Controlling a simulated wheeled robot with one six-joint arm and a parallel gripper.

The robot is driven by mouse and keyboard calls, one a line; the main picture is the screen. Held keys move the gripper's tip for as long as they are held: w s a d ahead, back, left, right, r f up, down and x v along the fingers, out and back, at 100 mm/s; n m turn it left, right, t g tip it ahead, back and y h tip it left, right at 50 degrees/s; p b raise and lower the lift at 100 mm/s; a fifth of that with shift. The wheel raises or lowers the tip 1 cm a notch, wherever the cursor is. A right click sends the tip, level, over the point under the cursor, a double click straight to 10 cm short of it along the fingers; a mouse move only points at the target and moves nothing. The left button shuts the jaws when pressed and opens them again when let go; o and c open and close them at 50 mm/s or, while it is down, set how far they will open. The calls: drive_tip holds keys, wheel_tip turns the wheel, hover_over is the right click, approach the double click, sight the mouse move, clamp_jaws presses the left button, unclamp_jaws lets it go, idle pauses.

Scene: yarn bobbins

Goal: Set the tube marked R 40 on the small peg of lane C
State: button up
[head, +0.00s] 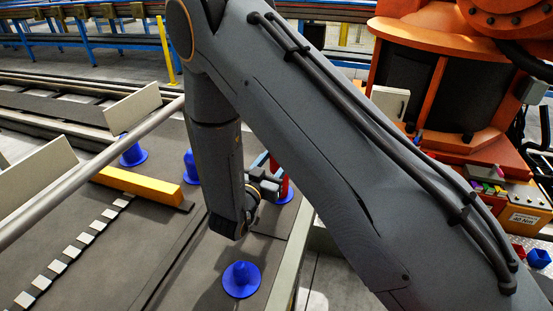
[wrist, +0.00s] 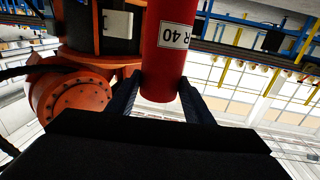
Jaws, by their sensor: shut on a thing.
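My gripper (head: 266,182) is shut on a red tube (wrist: 163,60), with one dark finger on each side of it in the wrist view. The tube's white label reads R 40. In the head view only a strip of the red tube (head: 286,187) shows, behind my gripper and partly hidden by my arm. A blue peg base (head: 284,198) shows just below that strip; I cannot tell whether the tube touches it. Another blue peg (head: 241,279) stands bare at the front. No lane letter can be read.
More blue pegs stand farther back, one beside my arm (head: 190,168) and one at the left (head: 132,153). A yellow bar (head: 140,187) and a grey rail (head: 90,175) lie to the left. An orange machine (head: 410,75) stands at the right, behind my arm.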

drive_tip(key=shift+f, duration=0.2)
drive_tip(key=o, duration=1.4)
drive_tip(key=v, duration=0.7)
drive_tip(key=shift+s+a+b, duration=0.2)
drive_tip(key=shift+s+b, duration=0.15)
drive_tip(key=shift+r, duration=0.1)
drive_tip(key=s+r+p, duration=0.1)
drive_tip(key=r+p, duration=0.5)
drive_tip(key=s+r+p, duration=0.1)
drive_tip(key=r+p, duration=0.2)
drive_tip(key=shift+s+r, duration=0.1)
drive_tip(key=shift+s, duration=0.2)
